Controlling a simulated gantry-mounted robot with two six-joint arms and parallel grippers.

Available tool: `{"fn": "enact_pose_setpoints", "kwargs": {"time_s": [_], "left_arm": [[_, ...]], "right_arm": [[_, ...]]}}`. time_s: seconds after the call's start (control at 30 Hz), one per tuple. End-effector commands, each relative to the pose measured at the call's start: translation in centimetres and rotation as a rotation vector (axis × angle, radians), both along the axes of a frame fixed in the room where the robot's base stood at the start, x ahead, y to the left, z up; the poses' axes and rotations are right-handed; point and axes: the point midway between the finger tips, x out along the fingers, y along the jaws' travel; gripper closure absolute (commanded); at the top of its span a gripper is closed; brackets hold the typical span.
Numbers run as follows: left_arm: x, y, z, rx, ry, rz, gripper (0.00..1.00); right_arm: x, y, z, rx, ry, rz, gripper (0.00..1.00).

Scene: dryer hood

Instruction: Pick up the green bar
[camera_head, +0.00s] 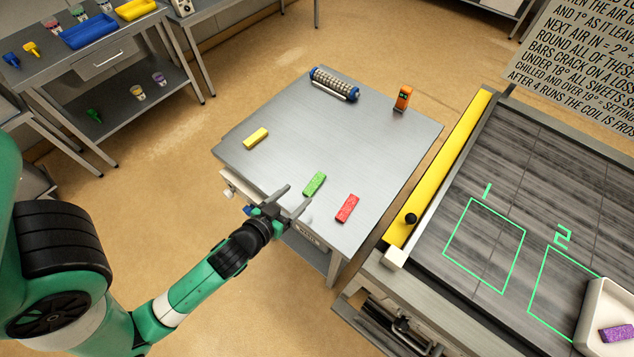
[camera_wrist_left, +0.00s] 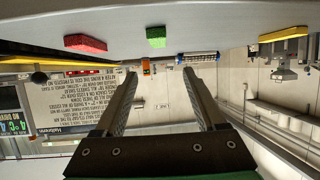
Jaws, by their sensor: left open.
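The green bar (camera_head: 314,184) lies on the grey metal table (camera_head: 378,140), between a yellow bar (camera_head: 256,138) and a red bar (camera_head: 347,208). My left gripper (camera_head: 297,198) is open and empty at the table's near edge, just short of the green bar. In the left wrist view, which is upside down, the green bar (camera_wrist_left: 156,37) shows beyond and between my left gripper's open fingers (camera_wrist_left: 160,88). The red bar (camera_wrist_left: 86,43) and yellow bar (camera_wrist_left: 283,34) lie to either side. My right gripper is not in view.
To the right is a dark slatted surface with green outlines (camera_head: 485,245), a yellow strip (camera_head: 440,165) and a white tray (camera_head: 590,320) holding a purple bar (camera_head: 617,333).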

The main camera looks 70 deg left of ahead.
Motion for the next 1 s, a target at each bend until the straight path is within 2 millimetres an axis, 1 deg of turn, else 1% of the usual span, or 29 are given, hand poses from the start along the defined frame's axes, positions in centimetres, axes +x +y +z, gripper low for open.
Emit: {"fn": "enact_pose_setpoints", "kwargs": {"time_s": [0.3, 0.4, 0.57, 0.73, 0.8, 0.87, 1.0], "left_arm": [[4.2, 2.8, -2.2, 0.002, -0.002, 0.0, 0.28], [4.8, 3.2, -2.5, 0.0, -0.002, -0.001, 0.28], [5.1, 3.4, -2.8, 0.001, -0.002, -0.001, 0.28], [6.9, 4.5, -4.8, 0.001, -0.002, 0.0, 0.28], [7.8, 5.1, -5.1, 0.003, -0.003, -0.001, 0.28], [8.3, 5.4, -5.3, 0.001, -0.003, -0.002, 0.28], [8.6, 5.6, -5.5, 0.0, -0.001, -0.002, 0.28]], "right_arm": [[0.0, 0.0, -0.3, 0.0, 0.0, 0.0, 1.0], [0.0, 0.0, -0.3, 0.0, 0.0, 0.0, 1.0], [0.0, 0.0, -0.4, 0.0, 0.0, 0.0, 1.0], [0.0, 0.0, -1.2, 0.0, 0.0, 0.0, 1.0], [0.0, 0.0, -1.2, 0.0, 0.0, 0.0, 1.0], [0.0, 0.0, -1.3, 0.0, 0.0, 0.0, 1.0], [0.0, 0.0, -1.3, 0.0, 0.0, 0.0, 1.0]]}}
